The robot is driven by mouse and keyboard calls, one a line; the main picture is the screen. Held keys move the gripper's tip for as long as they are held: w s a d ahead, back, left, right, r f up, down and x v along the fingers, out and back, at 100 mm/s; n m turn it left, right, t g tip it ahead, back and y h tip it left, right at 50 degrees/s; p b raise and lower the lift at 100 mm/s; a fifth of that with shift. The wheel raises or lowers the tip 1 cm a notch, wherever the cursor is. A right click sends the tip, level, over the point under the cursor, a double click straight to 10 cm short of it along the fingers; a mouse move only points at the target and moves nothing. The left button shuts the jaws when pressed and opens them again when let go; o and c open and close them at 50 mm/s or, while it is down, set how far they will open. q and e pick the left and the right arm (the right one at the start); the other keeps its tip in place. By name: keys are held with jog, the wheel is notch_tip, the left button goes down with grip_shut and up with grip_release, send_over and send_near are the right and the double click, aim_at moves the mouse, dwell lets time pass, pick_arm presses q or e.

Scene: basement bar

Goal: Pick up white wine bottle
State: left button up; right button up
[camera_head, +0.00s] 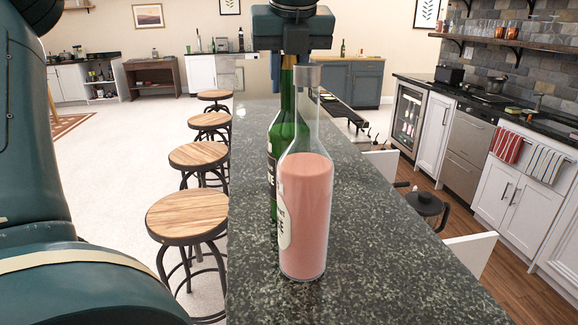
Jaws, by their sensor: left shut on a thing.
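A green glass wine bottle (273,150) with a dark label and gold neck foil is upright over the dark stone counter (370,250). My left gripper (289,68) comes down from above and is shut on the neck of this green bottle. A clear bottle of pink liquid (306,205) with a grey cap stands in front of it and hides much of its right side. I cannot tell whether the green bottle's base touches the counter. My right gripper is not in view.
Several round wooden stools (187,213) line the counter's left side. A dark round lidded object (427,203) is at its right. Kitchen cabinets (511,182) stand farther right. The counter's near right part is clear.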

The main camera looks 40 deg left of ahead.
pick_arm(q)
grip_shut()
dwell(0.6)
jog(key=shift+r, duration=0.15)
jog(key=shift+r, duration=0.1)
